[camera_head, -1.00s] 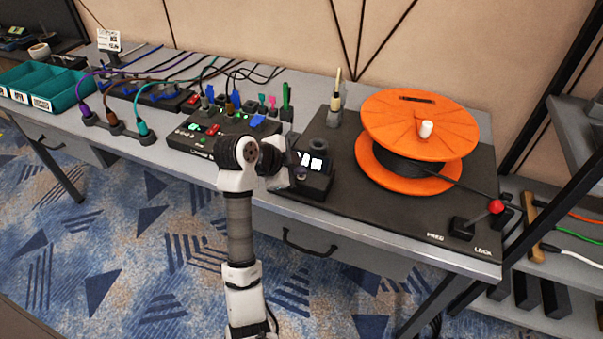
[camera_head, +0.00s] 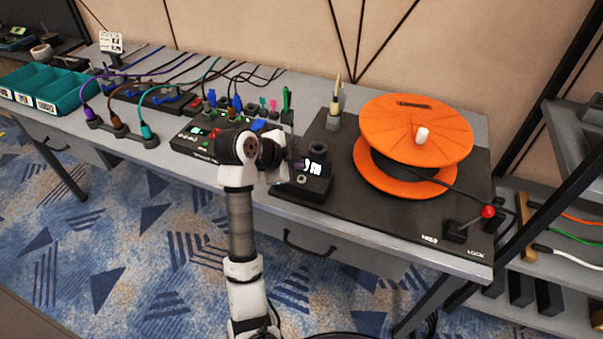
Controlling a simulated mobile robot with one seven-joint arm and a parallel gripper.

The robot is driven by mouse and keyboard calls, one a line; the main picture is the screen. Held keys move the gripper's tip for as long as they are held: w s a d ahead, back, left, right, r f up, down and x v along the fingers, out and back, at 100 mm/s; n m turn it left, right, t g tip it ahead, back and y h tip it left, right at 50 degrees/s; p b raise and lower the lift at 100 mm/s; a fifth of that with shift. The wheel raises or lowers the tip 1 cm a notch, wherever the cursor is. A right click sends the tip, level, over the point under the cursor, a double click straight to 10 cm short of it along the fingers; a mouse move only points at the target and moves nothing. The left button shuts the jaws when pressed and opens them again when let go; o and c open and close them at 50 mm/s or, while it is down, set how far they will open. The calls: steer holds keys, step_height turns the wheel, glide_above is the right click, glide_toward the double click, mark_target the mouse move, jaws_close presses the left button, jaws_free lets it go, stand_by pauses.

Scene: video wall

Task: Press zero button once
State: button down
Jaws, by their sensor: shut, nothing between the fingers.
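A small black counter box (camera_head: 312,186) with a lit white display (camera_head: 315,168) stands at the left front of the dark reel board. A round pale button (camera_head: 301,179) sits on its sloped face, below and left of the display, and I take it for the zero button. My gripper (camera_head: 292,158) is just left of and above the box, mostly hidden behind my own wrist. It is shut and empty. It overlaps the display's left edge in this view. The button shows clear of it; the exact gap cannot be told.
An orange cable reel (camera_head: 415,130) stands on the board right of the box. A red-knobbed lever (camera_head: 487,212) is at the board's front right. A black panel (camera_head: 205,133) with plugs and lit buttons is left of my wrist. Teal bins (camera_head: 50,88) stand far left.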

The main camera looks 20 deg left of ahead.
mark_target(298, 182)
step_height(298, 182, up, 3)
steer(key=shift+r+p, duration=0.15)
steer(key=shift+p, duration=1.1)
